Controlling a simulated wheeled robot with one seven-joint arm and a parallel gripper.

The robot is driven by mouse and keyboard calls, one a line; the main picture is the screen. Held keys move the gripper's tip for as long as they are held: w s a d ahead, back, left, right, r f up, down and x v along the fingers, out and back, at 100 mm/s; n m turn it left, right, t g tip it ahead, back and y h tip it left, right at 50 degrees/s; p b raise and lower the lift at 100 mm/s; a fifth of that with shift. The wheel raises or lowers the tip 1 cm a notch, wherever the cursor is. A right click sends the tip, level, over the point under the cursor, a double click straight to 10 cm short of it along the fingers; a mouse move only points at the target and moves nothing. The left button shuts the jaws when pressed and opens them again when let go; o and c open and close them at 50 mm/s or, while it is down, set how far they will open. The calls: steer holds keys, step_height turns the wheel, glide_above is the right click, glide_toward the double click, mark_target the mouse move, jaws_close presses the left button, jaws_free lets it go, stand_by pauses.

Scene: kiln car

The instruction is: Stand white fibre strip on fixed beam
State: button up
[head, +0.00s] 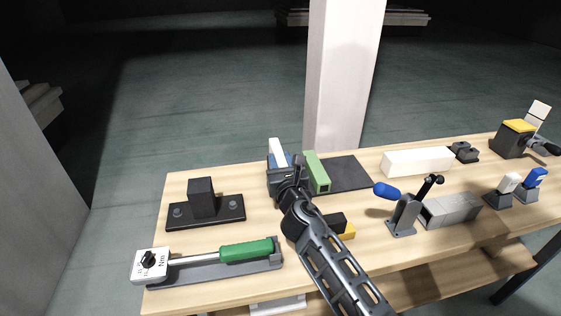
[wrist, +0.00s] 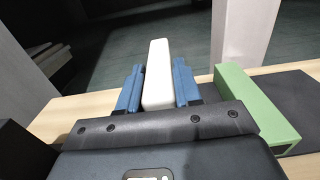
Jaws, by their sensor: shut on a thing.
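My gripper (head: 280,163) is shut on the white fibre strip (head: 275,146), above the left middle of the table. In the wrist view the strip (wrist: 158,70) sits between the two blue fingers and sticks out past their tips. Its lower end is hidden by the gripper. A green beam (head: 317,173) lies just right of my gripper on a dark mat, apart from the strip; it also shows in the wrist view (wrist: 255,106). No label shows which piece is the fixed beam.
Left of my gripper are a dark block on a plate (head: 202,197) and a green-handled torque wrench (head: 245,250). To the right are a white block (head: 417,161), a blue-handled clamp (head: 403,213) and a grey block (head: 452,209). The dark mat (head: 350,173) has bare room.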

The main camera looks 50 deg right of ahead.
steer(key=shift+f+b, duration=0.45)
steer(key=shift+f, duration=0.1)
stand_by(0.4)
steer(key=o, duration=1.1)
steer(key=shift+o, duration=0.2)
steer(key=shift+s+a, duration=0.1)
steer(key=shift+p+v, duration=0.35)
steer(key=shift+v, duration=3.45)
steer(key=shift+s+a, duration=0.1)
